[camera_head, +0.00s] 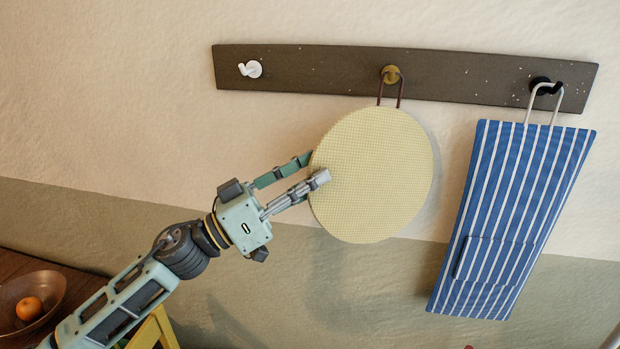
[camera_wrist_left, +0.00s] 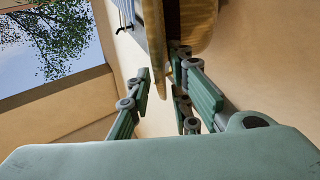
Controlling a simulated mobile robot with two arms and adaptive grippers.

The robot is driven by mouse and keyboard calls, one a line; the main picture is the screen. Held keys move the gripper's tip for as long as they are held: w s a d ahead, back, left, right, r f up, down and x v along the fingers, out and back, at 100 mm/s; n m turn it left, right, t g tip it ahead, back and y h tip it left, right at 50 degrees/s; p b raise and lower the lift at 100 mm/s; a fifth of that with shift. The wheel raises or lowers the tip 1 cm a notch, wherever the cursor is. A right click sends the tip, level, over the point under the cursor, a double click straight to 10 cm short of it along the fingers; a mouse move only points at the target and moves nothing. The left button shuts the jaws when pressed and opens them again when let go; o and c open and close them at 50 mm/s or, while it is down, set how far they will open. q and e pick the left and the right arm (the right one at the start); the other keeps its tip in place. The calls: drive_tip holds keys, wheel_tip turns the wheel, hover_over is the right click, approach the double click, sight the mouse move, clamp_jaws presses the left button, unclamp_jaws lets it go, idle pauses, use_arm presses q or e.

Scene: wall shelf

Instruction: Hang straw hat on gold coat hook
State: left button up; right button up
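The straw hat (camera_head: 375,175) is a pale yellow disc. It hangs flat near the wall by a brown loop over the gold coat hook (camera_head: 390,74) in the middle of the rail. My left gripper (camera_head: 315,167) is at the hat's left edge. One finger overlaps the front of the hat and the other reaches its rim, where its tip may be hidden. In the left wrist view the fingers (camera_wrist_left: 160,78) are spread apart, with the hat (camera_wrist_left: 153,25) just beyond and partly between the tips. Contact cannot be told. My right gripper is not in view.
The dark rail (camera_head: 320,72) also carries an empty white hook (camera_head: 250,69) on the left. A black hook (camera_head: 541,86) on the right holds a blue striped apron (camera_head: 510,215). A bowl (camera_head: 52,285) with an orange fruit (camera_head: 29,308) is at lower left.

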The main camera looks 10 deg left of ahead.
use_arm(q)
drive_tip(key=shift+o, duration=1)
drive_tip(key=shift+s+a+f, duration=0.15)
drive_tip(key=shift+a, duration=0.1)
drive_tip(key=v, duration=1.1)
drive_tip(key=shift+s+a, duration=0.15)
drive_tip(key=shift+a, duration=0.05)
